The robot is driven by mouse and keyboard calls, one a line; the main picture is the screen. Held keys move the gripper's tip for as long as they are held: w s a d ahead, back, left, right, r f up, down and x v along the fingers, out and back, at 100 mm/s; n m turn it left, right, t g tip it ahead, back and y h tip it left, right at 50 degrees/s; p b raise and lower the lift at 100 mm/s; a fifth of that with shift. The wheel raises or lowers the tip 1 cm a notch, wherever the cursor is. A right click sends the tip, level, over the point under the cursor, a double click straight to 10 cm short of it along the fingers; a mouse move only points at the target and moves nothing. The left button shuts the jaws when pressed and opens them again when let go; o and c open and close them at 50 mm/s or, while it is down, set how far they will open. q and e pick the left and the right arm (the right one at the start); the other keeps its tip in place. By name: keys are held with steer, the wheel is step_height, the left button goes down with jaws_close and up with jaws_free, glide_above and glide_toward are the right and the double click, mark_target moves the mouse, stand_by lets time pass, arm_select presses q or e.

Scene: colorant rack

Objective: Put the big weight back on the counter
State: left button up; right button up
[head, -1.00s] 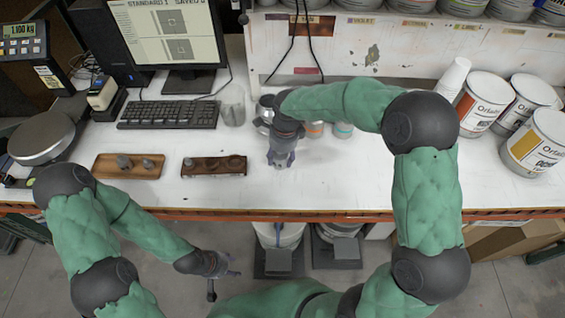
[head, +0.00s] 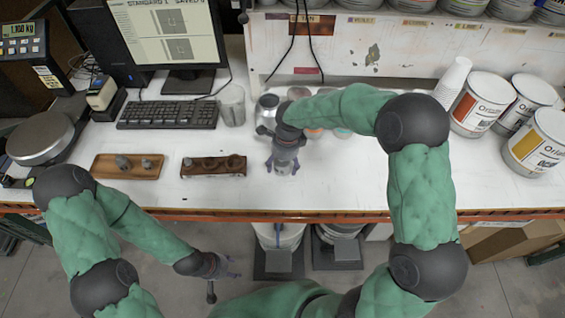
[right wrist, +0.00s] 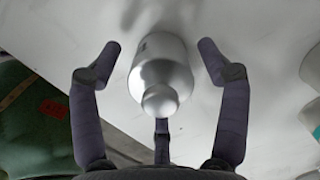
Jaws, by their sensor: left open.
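The big weight (right wrist: 163,72) is silver, with a rounded body and a knob on top. In the right wrist view it stands on the white counter between the spread fingers of my right gripper (right wrist: 160,52), with visible gaps on both sides. In the head view my right gripper (head: 283,166) points down over the counter, right of the dark wooden weight block, and the weight (head: 286,171) shows partly between its fingers. My left gripper (head: 222,282) is open and empty, low in front of the counter edge.
The wooden block (head: 213,174) carries a small weight at its left end. A wooden tray (head: 128,175) with small weights lies left of it. A clear cup (head: 232,105) and metal jug (head: 266,112) stand behind. The counter (head: 345,185) front right is clear.

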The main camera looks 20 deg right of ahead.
steer(key=shift+r, duration=0.35)
step_height(320, 180, up, 12)
steer(key=p, duration=0.2)
steer(key=shift+s+d+f, duration=0.25)
steer(key=shift+s+d, duration=0.15)
steer(key=shift+d, duration=0.05)
